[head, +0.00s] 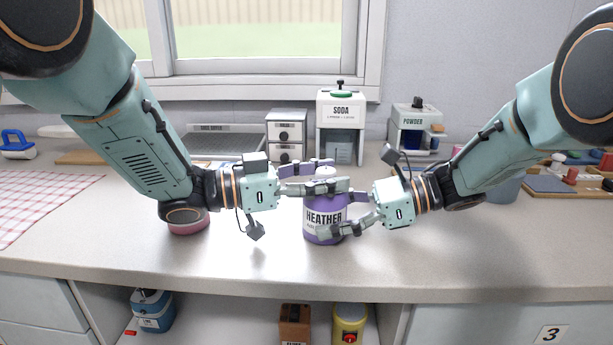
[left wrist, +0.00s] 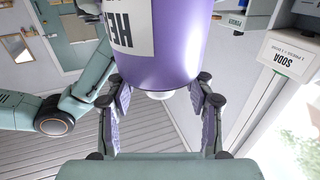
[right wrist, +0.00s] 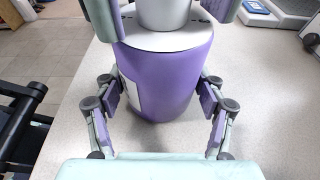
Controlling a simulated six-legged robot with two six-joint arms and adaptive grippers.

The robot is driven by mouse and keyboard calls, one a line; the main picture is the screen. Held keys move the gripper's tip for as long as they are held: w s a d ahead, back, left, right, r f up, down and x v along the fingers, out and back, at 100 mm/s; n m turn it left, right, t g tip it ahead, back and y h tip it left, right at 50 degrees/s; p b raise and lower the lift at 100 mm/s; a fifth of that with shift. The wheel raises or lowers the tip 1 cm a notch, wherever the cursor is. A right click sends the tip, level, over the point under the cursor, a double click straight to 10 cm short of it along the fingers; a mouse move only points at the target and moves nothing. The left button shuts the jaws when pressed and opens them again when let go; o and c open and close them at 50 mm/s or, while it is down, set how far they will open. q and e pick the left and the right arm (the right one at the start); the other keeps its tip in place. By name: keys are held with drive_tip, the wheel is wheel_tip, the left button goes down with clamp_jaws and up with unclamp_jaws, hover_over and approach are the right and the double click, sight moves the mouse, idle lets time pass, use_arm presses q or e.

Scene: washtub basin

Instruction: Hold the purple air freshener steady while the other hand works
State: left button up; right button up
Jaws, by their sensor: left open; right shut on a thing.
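The purple air freshener (head: 311,236), with a white label reading HEATHER, stands upright on the counter in the middle of the head view. My right gripper (head: 337,212) is shut on its body from the right. The right wrist view shows the purple body (right wrist: 165,80) between the finger pads, with a pale top and grey upper part above. My left gripper (head: 330,175) is open, with its fingers around the freshener's upper end. In the left wrist view the freshener (left wrist: 172,45) appears upside down, with a small white tip (left wrist: 160,95) between the fingers.
A soda dispenser (head: 341,110) and a powder dispenser (head: 417,125) stand at the back, beside a small drawer unit (head: 287,130). A pink round dish (head: 188,227) sits below my left arm. The counter front (head: 260,275) is clear.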

use_arm(q)
drive_tip(key=v, duration=1.1)
drive_tip(key=shift+s+a, duration=0.15)
drive_tip(key=shift+a, duration=0.2)
use_arm(e)
drive_tip(key=o, duration=1)
drive_tip(key=v, duration=1.2)
drive_tip(key=shift+a, duration=0.1)
